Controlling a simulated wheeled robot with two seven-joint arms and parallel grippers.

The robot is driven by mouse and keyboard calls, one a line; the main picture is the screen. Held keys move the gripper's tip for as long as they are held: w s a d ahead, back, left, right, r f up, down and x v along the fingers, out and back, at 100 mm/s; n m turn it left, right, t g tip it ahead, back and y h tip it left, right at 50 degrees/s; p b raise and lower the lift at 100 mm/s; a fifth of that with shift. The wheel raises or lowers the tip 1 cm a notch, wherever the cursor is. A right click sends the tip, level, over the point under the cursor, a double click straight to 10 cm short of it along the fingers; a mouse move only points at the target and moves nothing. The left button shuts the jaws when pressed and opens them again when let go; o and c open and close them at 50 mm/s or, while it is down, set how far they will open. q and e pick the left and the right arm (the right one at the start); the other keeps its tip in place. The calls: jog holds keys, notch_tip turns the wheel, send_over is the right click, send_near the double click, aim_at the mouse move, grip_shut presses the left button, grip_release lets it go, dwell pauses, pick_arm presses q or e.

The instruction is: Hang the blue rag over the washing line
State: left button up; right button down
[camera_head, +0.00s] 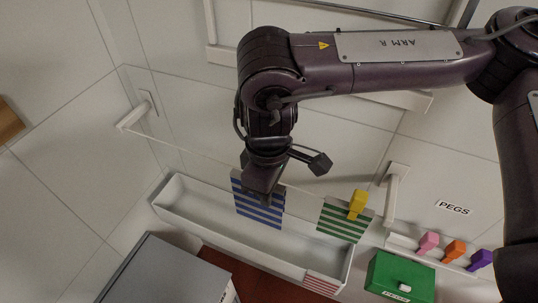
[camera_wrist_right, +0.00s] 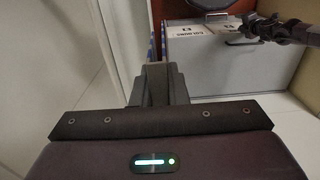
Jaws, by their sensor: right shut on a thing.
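The blue-and-white striped rag (camera_head: 259,212) hangs down from my right gripper (camera_head: 262,190), which is shut on its top part. Thin blue edges of the rag show beyond the fingers in the right wrist view (camera_wrist_right: 163,38). The washing line (camera_head: 190,153) runs between two wall brackets, and the rag's top is at about its height in the picture. The gripper hides whether the rag lies over the line or only in front of it. A dark gripper, apparently my left (camera_wrist_right: 250,27), shows at the upper right of the wrist view; its opening is unclear.
A green striped rag (camera_head: 338,228) hangs on the line with a yellow peg (camera_head: 358,203). A white trough (camera_head: 190,215) lies below, with a red striped rag (camera_head: 322,282) at its edge. Pink (camera_head: 428,243), orange and purple pegs stand right, near a green box (camera_head: 400,272).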

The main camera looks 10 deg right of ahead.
jog(key=shift+w+d+r, duration=0.1)
jog(key=shift+d+r, duration=0.15)
jog(key=shift+d, duration=0.2)
jog(key=w+d, duration=0.1)
jog(key=w, duration=0.1)
jog(key=w+d, duration=0.1)
jog(key=w, duration=0.1)
jog(key=w+d+b, duration=0.1)
jog(key=w, duration=0.1)
jog(key=shift+d+f, duration=0.15)
jog(key=shift+d, duration=0.25)
jog(key=shift+w+d+f+b, duration=0.1)
jog(key=shift+w+f+b, duration=0.1)
jog(key=shift+f+b, duration=0.45)
jog(key=shift+f, duration=0.3)
pick_arm(q)
jog(key=s+f, duration=0.2)
jog(key=s, duration=0.1)
jog(key=shift+a+f, duration=0.15)
jog(key=shift+a, duration=0.05)
jog(key=shift+w, duration=0.1)
